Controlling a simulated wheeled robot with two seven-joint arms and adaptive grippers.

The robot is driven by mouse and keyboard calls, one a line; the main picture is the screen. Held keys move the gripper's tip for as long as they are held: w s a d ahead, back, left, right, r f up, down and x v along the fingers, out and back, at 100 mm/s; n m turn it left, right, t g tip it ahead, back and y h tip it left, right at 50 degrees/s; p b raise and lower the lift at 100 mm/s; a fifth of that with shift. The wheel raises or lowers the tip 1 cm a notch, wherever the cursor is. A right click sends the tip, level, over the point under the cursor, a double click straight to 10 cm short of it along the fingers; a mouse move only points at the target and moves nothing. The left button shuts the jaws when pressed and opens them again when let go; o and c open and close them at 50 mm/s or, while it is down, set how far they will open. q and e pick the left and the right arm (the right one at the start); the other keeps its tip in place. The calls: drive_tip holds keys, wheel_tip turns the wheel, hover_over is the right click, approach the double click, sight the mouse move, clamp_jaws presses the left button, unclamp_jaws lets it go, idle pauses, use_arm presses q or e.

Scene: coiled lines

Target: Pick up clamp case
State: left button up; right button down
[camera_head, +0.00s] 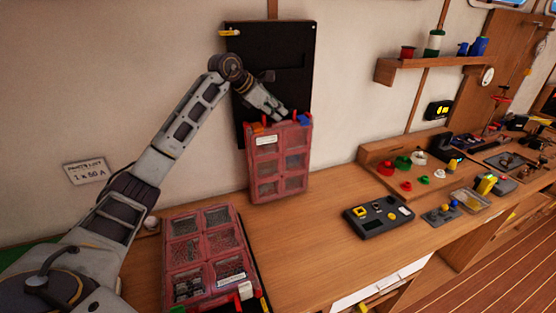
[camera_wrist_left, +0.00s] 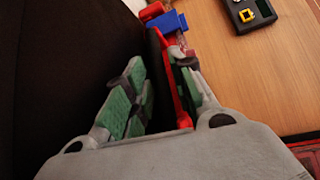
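Two red cases with clear compartment lids show in the head view, and I cannot tell from labels which is the clamp case. One case (camera_head: 280,162) stands upright on the bench against the wall, its compartments looking nearly empty. The other case (camera_head: 203,256) lies flat at the front, its compartments filled with small parts. My left gripper (camera_head: 284,117) is at the upright case's top edge. In the left wrist view its green-padded fingers (camera_wrist_left: 163,85) are apart on either side of a red edge, with a dark gap at the left finger. My right gripper is out of view.
A black panel (camera_head: 272,60) is on the wall behind the upright case. A dark meter box (camera_head: 378,215) lies to the right, with a wooden tray (camera_head: 375,157) of coloured knobs behind it. Bare bench (camera_head: 320,235) lies between the cases and the meter.

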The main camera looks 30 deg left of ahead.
use_arm(q)
drive_tip(key=shift+c, duration=0.2)
clamp_jaws()
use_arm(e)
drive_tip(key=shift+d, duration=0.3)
use_arm(q)
drive_tip(key=shift+r, duration=0.2)
drive_tip(key=shift+r, duration=0.15)
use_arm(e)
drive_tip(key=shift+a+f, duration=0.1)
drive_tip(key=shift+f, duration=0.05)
